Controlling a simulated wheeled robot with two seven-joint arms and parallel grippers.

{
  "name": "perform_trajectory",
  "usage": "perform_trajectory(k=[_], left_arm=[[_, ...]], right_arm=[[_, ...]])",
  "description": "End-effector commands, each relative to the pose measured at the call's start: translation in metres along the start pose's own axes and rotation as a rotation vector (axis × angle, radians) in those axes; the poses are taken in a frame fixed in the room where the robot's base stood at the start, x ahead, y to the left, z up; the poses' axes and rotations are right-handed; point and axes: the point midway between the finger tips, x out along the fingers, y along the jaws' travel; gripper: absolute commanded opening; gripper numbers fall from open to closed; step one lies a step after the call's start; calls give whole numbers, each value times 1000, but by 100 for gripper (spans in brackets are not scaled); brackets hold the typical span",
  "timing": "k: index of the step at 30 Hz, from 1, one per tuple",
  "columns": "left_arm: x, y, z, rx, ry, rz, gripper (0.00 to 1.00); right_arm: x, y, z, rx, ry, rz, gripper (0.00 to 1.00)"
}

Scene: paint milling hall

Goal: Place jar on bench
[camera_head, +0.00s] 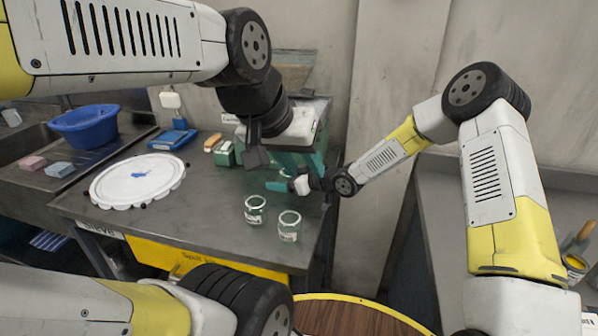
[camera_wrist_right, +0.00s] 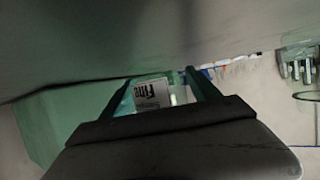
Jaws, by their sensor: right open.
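Two small clear glass jars stand upright on the grey metal bench (camera_head: 205,200). The left jar (camera_head: 255,209) is a little farther back than the right jar (camera_head: 289,226), which bears a white label. My right gripper (camera_head: 282,186) reaches in from the right, just behind and above these jars, apart from them. It is open. In the right wrist view a white label (camera_wrist_right: 152,94) reading "Fine" shows between its fingers (camera_wrist_right: 168,92); whether they touch the labelled thing is unclear. My left gripper (camera_head: 298,160) hangs close above the right one; its fingers overlap other teal shapes and are hard to read.
A wooden round top (camera_head: 350,316) is in front. Another grey counter (camera_head: 438,215) stands right.

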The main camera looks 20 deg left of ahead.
Motion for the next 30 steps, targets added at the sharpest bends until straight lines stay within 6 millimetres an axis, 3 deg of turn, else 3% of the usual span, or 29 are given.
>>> perform_trajectory(k=[16, 21, 26, 30], left_arm=[[0, 0, 0, 0, 0, 0, 36], [0, 0, 0, 0, 0, 0, 36], [0, 0, 0, 0, 0, 0, 36], [0, 0, 0, 0, 0, 0, 36]], right_arm=[[-102, 2, 0, 0, 0, 4, 71], [-117, 0, 0, 0, 1, 1, 71], [-120, -1, 0, 0, 0, -1, 71], [-128, 7, -1, -8, -35, 30, 71]])
